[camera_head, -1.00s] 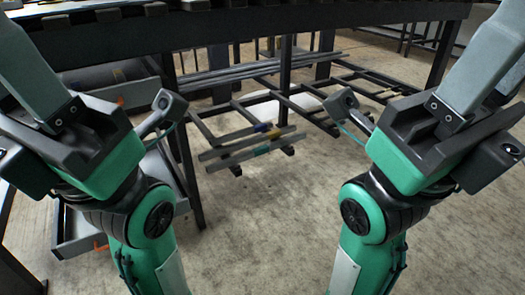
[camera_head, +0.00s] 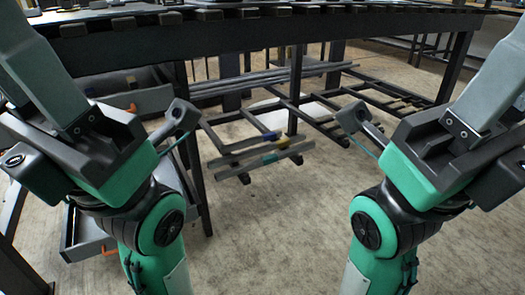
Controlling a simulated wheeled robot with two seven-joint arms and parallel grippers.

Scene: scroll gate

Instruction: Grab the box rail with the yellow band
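A short grey rail with a yellow band (camera_head: 283,142) is low beyond my arms, near the middle of the picture. A blue band shows close by. A second rail with a teal and yellow band (camera_head: 270,158) lies just in front, roughly parallel. The rails are small, so I cannot tell for sure which band belongs to which rail. My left arm (camera_head: 120,170) is at the left and my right arm (camera_head: 425,155) at the right, both nearer than the rails and apart from them. I cannot make out either gripper's fingertips clearly.
A long dark bench (camera_head: 250,32) spans the back. Long grey bars (camera_head: 235,87) and a dark floor-level frame (camera_head: 345,95) lie under it. A drawer rack stands at the left, partly behind my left arm. The concrete floor (camera_head: 280,235) between my arms is clear.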

